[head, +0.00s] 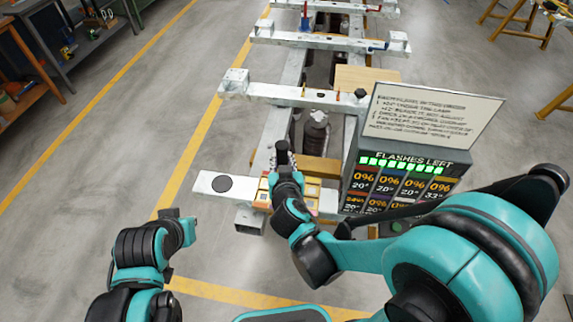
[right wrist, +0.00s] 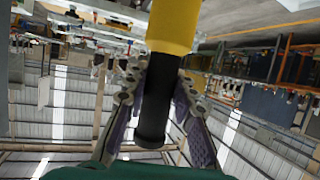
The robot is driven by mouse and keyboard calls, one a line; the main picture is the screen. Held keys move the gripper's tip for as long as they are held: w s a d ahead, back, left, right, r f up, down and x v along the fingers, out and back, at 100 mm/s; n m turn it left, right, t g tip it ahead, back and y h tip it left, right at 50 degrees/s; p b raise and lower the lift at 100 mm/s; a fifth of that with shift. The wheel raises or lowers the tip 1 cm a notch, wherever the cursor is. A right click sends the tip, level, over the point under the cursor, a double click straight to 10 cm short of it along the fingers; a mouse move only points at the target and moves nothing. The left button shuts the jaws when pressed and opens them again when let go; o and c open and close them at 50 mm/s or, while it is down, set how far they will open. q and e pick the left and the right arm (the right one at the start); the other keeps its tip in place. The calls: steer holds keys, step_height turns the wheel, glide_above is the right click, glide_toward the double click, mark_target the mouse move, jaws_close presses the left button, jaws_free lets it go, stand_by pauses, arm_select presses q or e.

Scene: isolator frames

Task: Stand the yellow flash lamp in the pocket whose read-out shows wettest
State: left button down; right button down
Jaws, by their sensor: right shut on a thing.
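In the right wrist view, my right gripper (right wrist: 153,105) is shut on the black part of the yellow flash lamp (right wrist: 174,28). The lamp's yellow part runs out of frame. In the head view, my right gripper (head: 284,165) is over the yellow-edged pocket tray (head: 313,192), and hides much of it. I cannot tell whether the lamp touches a pocket. The read-out panel (head: 400,188) shows several cells, the upper ones reading 0% with 20° or 33°. The lower cells are partly hidden or too small to read. My left gripper (head: 180,225) is at lower left, away from the tray; its jaws are unclear.
A sign (head: 432,115) with text stands above the panel, over a row of green lights. Metal rails and further crossbeams extend behind.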

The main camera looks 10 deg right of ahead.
steer(key=w+a+f+b, duration=0.2)
steer(key=a+f+b, duration=0.2)
steer(key=a+f, duration=0.2)
steer(key=shift+a+f, duration=0.3)
steer(key=shift+f, duration=0.7)
steer(key=shift+b, duration=0.3)
steer(key=shift+w+f, duration=0.1)
steer(key=shift+f, duration=0.05)
steer(key=c, duration=1.3)
jaws_free()
steer(key=shift+o, duration=0.2)
